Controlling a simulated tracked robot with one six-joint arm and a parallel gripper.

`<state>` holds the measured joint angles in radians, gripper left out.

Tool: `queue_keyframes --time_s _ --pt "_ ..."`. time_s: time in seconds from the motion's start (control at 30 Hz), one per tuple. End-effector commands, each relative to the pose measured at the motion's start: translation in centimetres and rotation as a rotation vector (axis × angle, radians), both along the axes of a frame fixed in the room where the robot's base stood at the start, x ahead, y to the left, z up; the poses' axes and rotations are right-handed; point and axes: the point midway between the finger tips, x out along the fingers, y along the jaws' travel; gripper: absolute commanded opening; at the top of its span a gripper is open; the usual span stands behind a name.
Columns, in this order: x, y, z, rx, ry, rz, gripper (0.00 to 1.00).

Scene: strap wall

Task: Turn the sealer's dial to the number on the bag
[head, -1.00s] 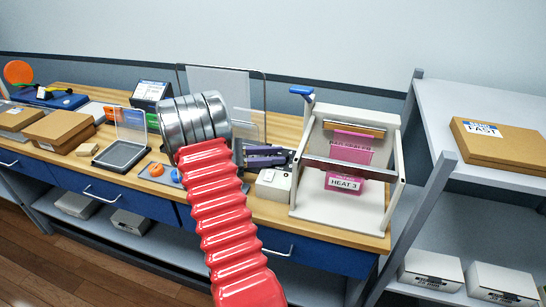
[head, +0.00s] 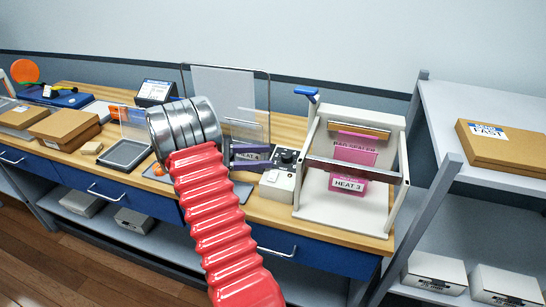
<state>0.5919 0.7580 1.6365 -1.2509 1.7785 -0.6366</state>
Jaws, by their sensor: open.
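The bag sealer (head: 312,190) is a white frame at the right end of the bench, with a blue-tipped lever. A pink bag label reading HEAT 3 (head: 348,185) hangs below its cross bar. A white control box (head: 278,184) sits at its left, with a dark dial (head: 288,156) at its upper part. The dial's setting is too small to read. My gripper (head: 268,160), with dark purple fingers, is open just left of the dial, its tips close to it; I cannot tell whether they touch. My red ribbed arm and metal wrist hide part of the bench.
A clear upright panel (head: 222,92) stands behind my wrist. A black tray (head: 124,154), brown boxes (head: 64,128) and a small screen (head: 155,92) are to the left. A grey shelf post (head: 432,215) rises close to the sealer's right.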

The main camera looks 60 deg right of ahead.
Motion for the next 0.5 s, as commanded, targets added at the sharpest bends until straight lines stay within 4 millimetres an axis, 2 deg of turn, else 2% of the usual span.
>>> queue_keyframes --time_s 0.3,0.5 --pt "4.7 3.2 0.2 0.000 -0.001 0.002 0.47" --pt "6.5 4.5 0.3 0.001 -0.001 0.000 0.47"
